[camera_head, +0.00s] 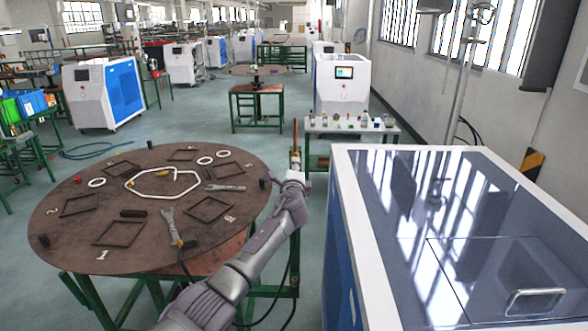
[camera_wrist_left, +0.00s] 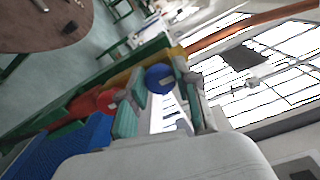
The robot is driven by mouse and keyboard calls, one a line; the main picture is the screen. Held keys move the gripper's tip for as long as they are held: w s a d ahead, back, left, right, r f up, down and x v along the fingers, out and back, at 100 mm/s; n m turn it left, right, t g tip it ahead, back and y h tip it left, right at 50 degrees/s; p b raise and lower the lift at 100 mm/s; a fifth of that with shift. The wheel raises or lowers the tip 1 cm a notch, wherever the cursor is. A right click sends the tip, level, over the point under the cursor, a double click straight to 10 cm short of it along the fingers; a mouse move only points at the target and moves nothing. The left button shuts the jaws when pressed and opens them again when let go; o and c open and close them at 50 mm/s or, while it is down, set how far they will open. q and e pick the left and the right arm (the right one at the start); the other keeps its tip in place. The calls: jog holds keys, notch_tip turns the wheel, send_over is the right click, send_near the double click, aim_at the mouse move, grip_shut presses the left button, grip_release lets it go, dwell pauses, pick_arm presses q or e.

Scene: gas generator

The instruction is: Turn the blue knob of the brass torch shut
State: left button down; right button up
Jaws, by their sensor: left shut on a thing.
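The brass torch stands upright in the head view, with its thin copper-coloured tube (camera_head: 295,147) above my left gripper (camera_head: 294,177). In the left wrist view the torch's copper tube (camera_wrist_left: 240,34) runs to the upper right. The blue knob (camera_wrist_left: 159,78) sits between the two fingertips of my left gripper (camera_wrist_left: 160,88), which is shut on it. A red knob (camera_wrist_left: 107,101) is beside the left finger. In the head view the gripper hides both knobs and the torch's lower part. My right gripper is in neither view.
A round brown table (camera_head: 100,195) with square frames, wrenches and white rings stands at the left. A large white-edged machine with a glossy top (camera_head: 385,190) stands close on the right. Behind the gripper is a small table (camera_head: 355,128) with several small parts.

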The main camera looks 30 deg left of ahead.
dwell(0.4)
pick_arm(q)
jog(key=c, duration=0.8)
grip_release()
jog(key=shift+s, duration=0.1)
jog(key=v, duration=1.2)
